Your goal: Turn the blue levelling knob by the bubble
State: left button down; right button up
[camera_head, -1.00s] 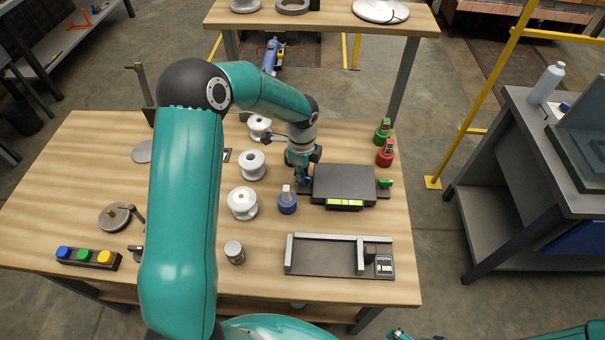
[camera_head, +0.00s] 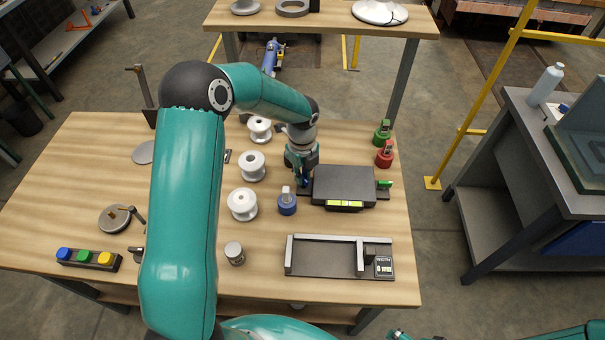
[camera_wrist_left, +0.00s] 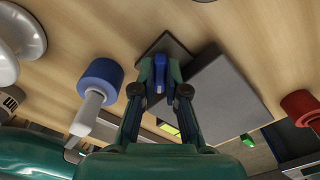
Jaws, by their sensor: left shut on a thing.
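The dark levelling plate (camera_head: 345,183) lies on the table, and it also shows in the left wrist view (camera_wrist_left: 230,95). The yellow-green bubble vial (camera_head: 345,204) is on its front edge. The blue levelling knob (camera_wrist_left: 160,75) is at the plate's left side. My left gripper (camera_wrist_left: 159,82) points down with its fingers on both sides of the blue knob, shut on it. In the head view the left gripper (camera_head: 304,182) covers much of the knob. A green knob (camera_head: 384,184) is on the plate's right side. Part of my right arm shows at the bottom right.
A blue capped object (camera_head: 287,204) stands close left of the gripper, near several white insulators (camera_head: 242,204). Red (camera_head: 385,154) and green (camera_head: 382,132) capped ones stand at the right. A measuring fixture (camera_head: 325,268) lies in front. The table's front middle has bare wood.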

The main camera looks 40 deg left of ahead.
pick_arm(q)
jog(key=shift+w+r, duration=0.1)
jog(key=shift+w, duration=0.05)
jog(key=c, duration=1.2)
grip_release()
jog(key=shift+n, duration=0.3)
